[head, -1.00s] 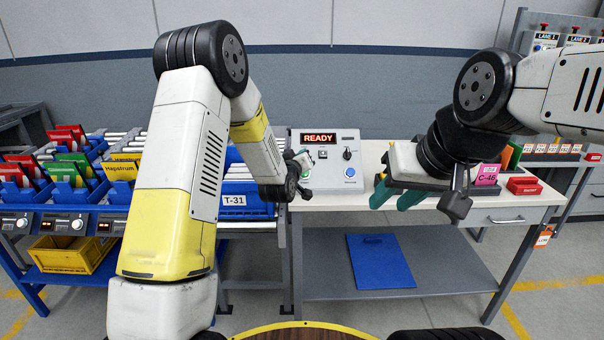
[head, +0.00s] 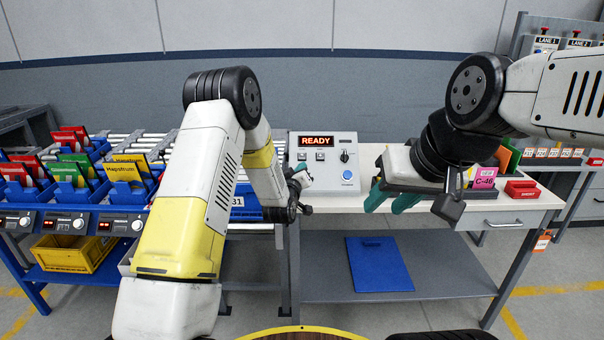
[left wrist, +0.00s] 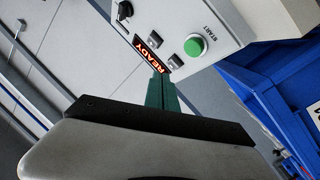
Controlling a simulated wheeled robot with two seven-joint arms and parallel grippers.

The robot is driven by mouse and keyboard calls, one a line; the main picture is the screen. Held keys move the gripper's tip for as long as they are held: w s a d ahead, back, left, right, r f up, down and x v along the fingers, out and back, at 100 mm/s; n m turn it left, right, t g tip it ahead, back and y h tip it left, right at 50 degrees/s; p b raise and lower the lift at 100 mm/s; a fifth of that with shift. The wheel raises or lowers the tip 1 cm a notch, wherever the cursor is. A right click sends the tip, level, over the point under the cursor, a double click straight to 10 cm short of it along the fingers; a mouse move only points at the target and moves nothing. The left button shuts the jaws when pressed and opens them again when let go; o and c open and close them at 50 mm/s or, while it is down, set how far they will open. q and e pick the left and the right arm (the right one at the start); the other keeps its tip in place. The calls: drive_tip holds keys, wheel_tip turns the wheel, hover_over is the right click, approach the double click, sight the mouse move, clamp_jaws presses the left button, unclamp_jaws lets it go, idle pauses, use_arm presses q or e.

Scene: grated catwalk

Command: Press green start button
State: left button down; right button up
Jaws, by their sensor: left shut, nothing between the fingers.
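The control box (head: 330,148) stands on the workbench with a lit READY display (head: 316,141). Its green button (left wrist: 195,46), labelled START, shows clearly in the left wrist view. In the head view my left gripper (head: 301,169) and wrist cover that part of the box, and the green button is hidden. In the left wrist view the teal fingers of my left gripper (left wrist: 161,88) are together and empty, with the tips near the READY display, to the lower left of the button. I see no contact with the button. My right gripper (head: 390,201) is open and empty over the bench.
The box also has a black knob (head: 344,156), a blue button (head: 347,175) and small square buttons (head: 320,156). Blue bins (head: 70,193) with folders stand left.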

use_arm(q)
drive_tip(key=w+f, duration=0.4)
drive_tip(key=shift+f, duration=0.15)
drive_tip(key=shift+w+f, duration=0.1)
drive_tip(key=shift+w, duration=0.1)
idle(1.9)
drive_tip(key=shift+w+f, duration=0.2)
drive_tip(key=shift+w+f, duration=0.55)
drive_tip(key=shift+f, duration=0.05)
idle(1.1)
idle(0.4)
drive_tip(key=shift+s+r, duration=0.85)
drive_tip(key=shift+r, duration=0.05)
drive_tip(key=shift+r, duration=0.1)
drive_tip(key=shift+s+r, duration=1.7)
drive_tip(key=shift+s, duration=0.05)
